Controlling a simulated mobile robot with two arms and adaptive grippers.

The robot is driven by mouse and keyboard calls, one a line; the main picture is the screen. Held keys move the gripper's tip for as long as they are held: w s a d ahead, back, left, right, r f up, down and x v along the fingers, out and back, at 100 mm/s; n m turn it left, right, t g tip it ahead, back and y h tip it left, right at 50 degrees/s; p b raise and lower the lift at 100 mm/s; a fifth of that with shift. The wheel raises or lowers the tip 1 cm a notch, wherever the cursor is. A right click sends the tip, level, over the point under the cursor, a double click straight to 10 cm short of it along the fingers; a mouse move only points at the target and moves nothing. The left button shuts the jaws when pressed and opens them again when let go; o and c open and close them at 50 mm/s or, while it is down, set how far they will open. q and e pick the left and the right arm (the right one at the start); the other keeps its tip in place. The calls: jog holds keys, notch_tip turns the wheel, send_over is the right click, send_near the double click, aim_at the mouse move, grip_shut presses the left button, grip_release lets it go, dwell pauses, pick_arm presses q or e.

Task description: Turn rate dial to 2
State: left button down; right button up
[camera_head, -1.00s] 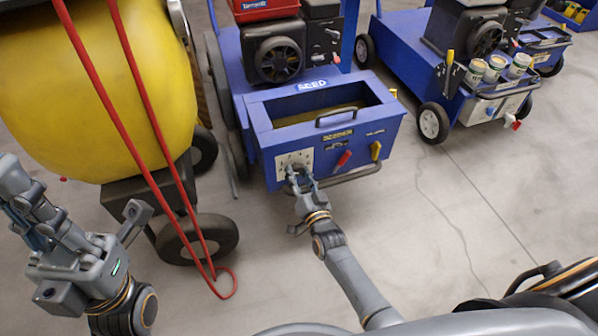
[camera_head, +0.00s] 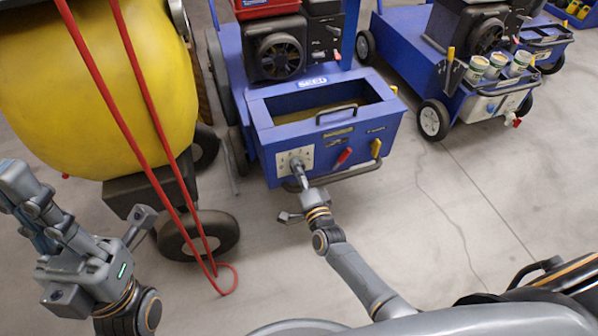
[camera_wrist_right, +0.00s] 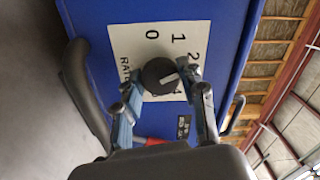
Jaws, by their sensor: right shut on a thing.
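The rate dial (camera_wrist_right: 160,76) is a round black knob with a white pointer line, on a white plate (camera_wrist_right: 127,38) marked 0, 1, 2 and 4. In the right wrist view the pointer points to the right, below the 2, toward a part of the scale hidden by a finger. My right gripper (camera_wrist_right: 160,82) is shut on the dial, one finger on each side. In the head view my right gripper (camera_head: 299,174) reaches the plate (camera_head: 294,158) on the blue seed box's front. My left gripper (camera_head: 38,205) is at the left, away from the box; its jaw opening is unclear.
The blue seed box (camera_head: 262,142) has a red lever (camera_head: 342,157), a yellow lever (camera_head: 376,148) and a dark bar (camera_head: 345,174) beside the dial. A yellow tank (camera_head: 95,90) with red hoses stands at the left.

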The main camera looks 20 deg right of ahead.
jog(key=shift+m, duration=0.4)
jog(key=o, duration=1.1)
jog(key=shift+s, duration=0.1)
jog(key=s, duration=1.2)
jog(key=shift+d, duration=0.2)
